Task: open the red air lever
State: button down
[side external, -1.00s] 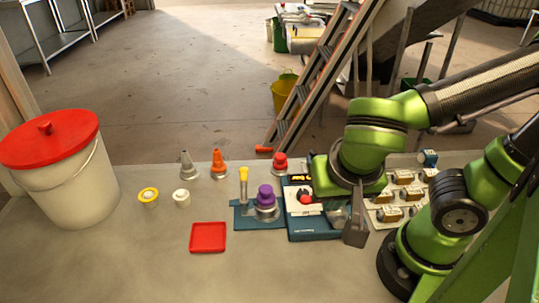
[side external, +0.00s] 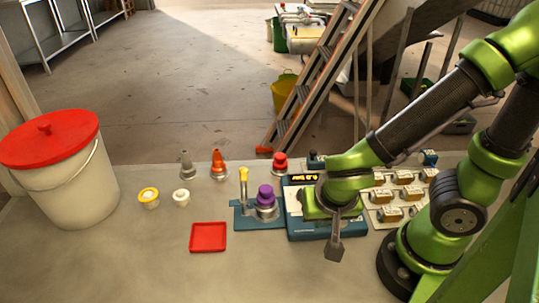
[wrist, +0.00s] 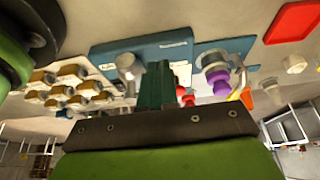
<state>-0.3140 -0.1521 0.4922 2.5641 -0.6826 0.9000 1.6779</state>
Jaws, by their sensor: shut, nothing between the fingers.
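The blue press (side external: 296,225) stands on the table with a small lit yellow display (side external: 300,178). My gripper, with dark green fingers (wrist: 158,72) pressed together, is low over the press; its fingertips are hidden behind my gripper body in the side view. A small red part (wrist: 186,98), likely the red air lever, shows right beside the fingers in the wrist view, mostly hidden by them and the grey bar. Its angle and any contact cannot be told. In the side view my gripper covers that part of the press. A silver round piece (wrist: 128,66) sits on the press.
A blue fixture (side external: 244,222) with a purple-topped part (side external: 265,194) stands just left of the press. A red-topped piece (side external: 280,162) stands behind. Several fittings (side external: 402,178) sit on a board to the right. A red tray (side external: 208,237) lies front left.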

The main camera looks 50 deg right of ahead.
jog(key=shift+w+d+r, duration=0.15)
jog(key=shift+w+d, duration=1.2)
jog(key=shift+w+m, duration=0.25)
jog(key=shift+m, duration=0.55)
